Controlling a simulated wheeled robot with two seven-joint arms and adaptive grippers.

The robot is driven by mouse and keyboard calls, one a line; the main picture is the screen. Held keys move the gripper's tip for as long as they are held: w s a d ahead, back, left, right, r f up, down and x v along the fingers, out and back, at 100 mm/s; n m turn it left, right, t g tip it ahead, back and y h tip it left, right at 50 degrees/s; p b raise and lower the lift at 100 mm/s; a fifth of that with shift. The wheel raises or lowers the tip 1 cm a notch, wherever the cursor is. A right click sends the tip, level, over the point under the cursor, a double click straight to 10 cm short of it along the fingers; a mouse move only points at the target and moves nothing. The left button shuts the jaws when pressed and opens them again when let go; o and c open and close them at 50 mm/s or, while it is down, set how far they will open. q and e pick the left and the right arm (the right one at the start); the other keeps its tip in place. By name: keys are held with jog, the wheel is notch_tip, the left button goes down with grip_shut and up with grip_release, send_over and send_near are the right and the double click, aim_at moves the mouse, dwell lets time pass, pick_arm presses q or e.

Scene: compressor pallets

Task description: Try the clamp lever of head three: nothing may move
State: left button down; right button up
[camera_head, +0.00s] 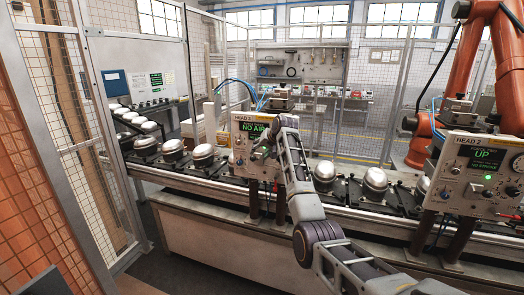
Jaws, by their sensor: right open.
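A grey control panel (243,165) stands at the line in the middle; its label starts with HEAD, but I cannot read the number surely. Its screen shows NO AIR in green. My right arm reaches up from the lower right, and my right gripper (264,148) is at the front of this panel, open, small and partly hidden by its own wrist. I cannot tell whether it touches a lever or knob there. The clamp lever cannot be made out. My left gripper is not in view.
A second panel (485,165), labelled HEAD 2 with UP on its screen and a green lamp, stands at the right. Silver compressor domes (203,155) sit on dark pallets along the conveyor (180,176). Mesh fencing (85,130) closes the left; an orange robot arm (435,100) stands behind.

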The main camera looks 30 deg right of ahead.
jog(key=shift+s+r, duration=0.45)
jog(key=shift+s, duration=0.05)
jog(key=shift+f, duration=0.15)
